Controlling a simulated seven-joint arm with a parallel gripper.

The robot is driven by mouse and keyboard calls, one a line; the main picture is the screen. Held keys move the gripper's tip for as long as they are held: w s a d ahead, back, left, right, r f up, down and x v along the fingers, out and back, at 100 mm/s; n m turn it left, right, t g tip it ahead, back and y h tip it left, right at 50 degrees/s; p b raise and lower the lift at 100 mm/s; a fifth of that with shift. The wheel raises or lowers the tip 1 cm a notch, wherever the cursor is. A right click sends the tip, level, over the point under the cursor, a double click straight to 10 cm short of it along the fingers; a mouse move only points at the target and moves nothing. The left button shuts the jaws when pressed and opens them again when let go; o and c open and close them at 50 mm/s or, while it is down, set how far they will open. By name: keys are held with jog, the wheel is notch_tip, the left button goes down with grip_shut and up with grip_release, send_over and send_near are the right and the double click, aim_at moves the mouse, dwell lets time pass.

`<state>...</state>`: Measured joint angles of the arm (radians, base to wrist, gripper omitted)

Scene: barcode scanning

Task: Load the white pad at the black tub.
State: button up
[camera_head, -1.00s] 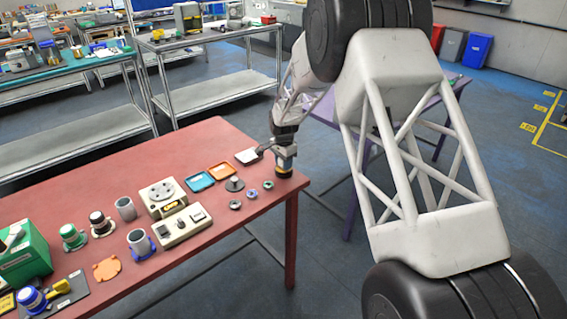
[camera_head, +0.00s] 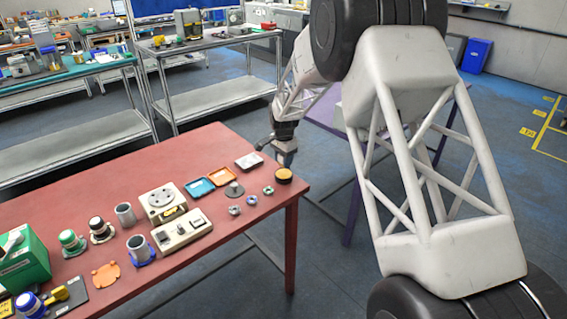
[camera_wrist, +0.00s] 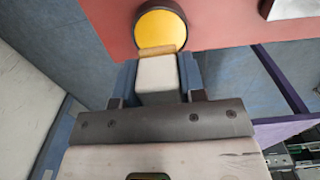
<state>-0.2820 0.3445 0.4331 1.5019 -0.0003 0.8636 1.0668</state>
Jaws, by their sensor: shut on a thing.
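The black tub (camera_head: 284,177) stands at the right corner of the red table. In the wrist view the tub (camera_wrist: 160,12) is a round dark rim around a yellow surface (camera_wrist: 158,30). My gripper (camera_wrist: 158,80) is shut on the white pad (camera_wrist: 156,74), a pale block with a tan strip at its far end. That end overlaps the tub's near rim in the wrist view; I cannot tell whether they touch. In the head view my gripper (camera_head: 287,160) is just behind and above the tub, and the pad is too small to make out.
A pale square plate (camera_head: 249,161) lies left of the tub. An orange tray (camera_head: 221,174), a blue tray (camera_head: 199,187) and small round parts (camera_head: 268,190) are nearby. A white device (camera_head: 181,231) stands further left. The table edge is close to the tub.

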jog(key=shift+r, duration=1.25)
jog(key=shift+w+d, duration=0.25)
jog(key=shift+d, duration=0.25)
jog(key=w+d+f+n, duration=0.2)
jog(key=d+f, duration=0.6)
jog(key=d, duration=0.2)
jog(key=s+d+f+n, duration=0.2)
jog(key=s+d+f, duration=0.1)
jog(key=f, duration=0.6)
jog(key=s+d+f+n, duration=0.2)
jog(key=s+d+f, duration=0.2)
jog(key=f, duration=0.5)
jog(key=s+d+f+n, duration=0.3)
jog(key=d+f, duration=0.3)
jog(key=f, duration=0.3)
jog(key=shift+s+d, duration=0.4)
jog(key=shift+s, duration=0.05)
